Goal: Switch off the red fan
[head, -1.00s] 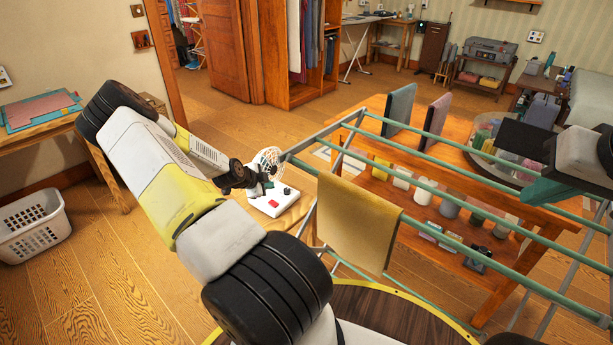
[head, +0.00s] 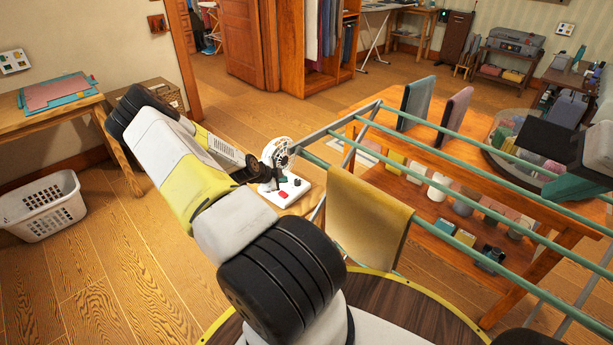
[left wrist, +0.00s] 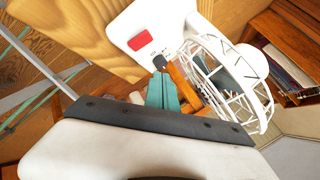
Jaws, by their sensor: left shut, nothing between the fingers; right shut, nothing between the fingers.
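The fan (head: 281,146) has a white round cage and stands on a white base (head: 298,186) on a small wooden surface. A red switch (head: 282,195) and a dark button show on the base. In the left wrist view the cage (left wrist: 236,92) is at the right, and the red switch (left wrist: 140,40) is at the top. My left gripper (left wrist: 160,68) is shut and empty, its teal tips beside the dark button, just below the red switch in the picture; contact is unclear. My right gripper (head: 562,190) is shut and empty at the right, above the drying rack.
A green-barred drying rack (head: 460,165) with a mustard cloth (head: 366,220) stands in front, right of the fan. Behind it is a wooden table (head: 395,195) with several jars. A white laundry basket (head: 45,207) is at the left.

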